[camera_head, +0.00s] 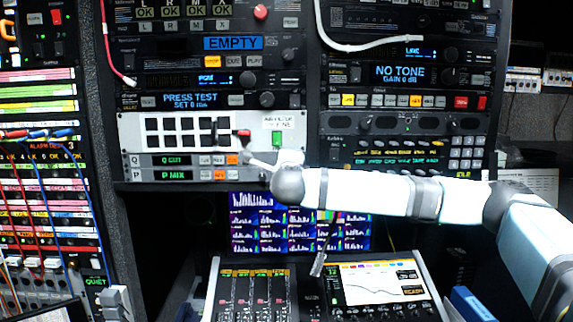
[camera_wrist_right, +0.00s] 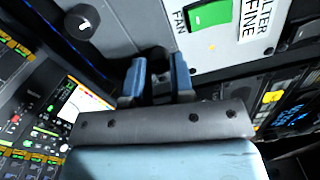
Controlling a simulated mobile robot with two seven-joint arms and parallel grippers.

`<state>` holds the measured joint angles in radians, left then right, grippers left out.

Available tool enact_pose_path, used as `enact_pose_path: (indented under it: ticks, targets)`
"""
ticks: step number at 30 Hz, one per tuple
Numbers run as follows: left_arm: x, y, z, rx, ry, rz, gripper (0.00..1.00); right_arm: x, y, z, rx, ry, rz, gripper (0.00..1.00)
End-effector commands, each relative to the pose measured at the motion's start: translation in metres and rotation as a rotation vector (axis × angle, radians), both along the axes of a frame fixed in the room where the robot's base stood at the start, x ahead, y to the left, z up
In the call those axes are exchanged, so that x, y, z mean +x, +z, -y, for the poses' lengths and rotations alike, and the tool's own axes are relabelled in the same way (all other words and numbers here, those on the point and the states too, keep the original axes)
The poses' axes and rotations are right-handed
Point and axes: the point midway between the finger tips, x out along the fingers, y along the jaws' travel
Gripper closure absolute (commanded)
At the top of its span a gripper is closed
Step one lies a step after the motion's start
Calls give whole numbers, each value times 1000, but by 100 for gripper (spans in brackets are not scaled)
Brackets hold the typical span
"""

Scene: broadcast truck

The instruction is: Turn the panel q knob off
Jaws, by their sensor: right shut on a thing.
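The panel Q row (camera_head: 172,160) is a narrow strip with a green display and small buttons, below the white panel. The panel P row (camera_head: 172,175), labelled P MIX, is directly under it. My right gripper (camera_head: 250,158) reaches in from the right and meets the right end of the Q row. In the right wrist view its blue-grey fingers (camera_wrist_right: 160,78) are shut on a small dark knob, mostly hidden between them. Its pointer setting cannot be seen. Another black knob (camera_wrist_right: 82,21) with a white mark stands free to the left. My left gripper is not in view.
The white panel (camera_head: 122,150) above has dark switches, a red-tipped part (camera_head: 243,134) and a green switch (camera_head: 277,138) close to my gripper. Below are a meter screen (camera_head: 255,215) and a console touchscreen (camera_head: 375,282). A patch bay with cables (camera_head: 40,180) is at left.

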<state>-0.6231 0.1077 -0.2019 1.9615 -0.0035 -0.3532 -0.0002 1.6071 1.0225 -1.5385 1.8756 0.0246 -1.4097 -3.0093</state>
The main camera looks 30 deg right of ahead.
Motion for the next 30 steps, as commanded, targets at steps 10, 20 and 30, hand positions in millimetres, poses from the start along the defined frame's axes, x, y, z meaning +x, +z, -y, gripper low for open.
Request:
enact_pose_path:
  ticks: [10, 20, 30]
  targets:
    - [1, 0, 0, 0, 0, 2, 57, 0, -1, 0, -2, 1, -4, 100]
    - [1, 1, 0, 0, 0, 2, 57, 0, 0, 0, -1, 1, -2, 52]
    - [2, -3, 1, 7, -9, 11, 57, -28, -3, -17, -2, 3, -1, 52]
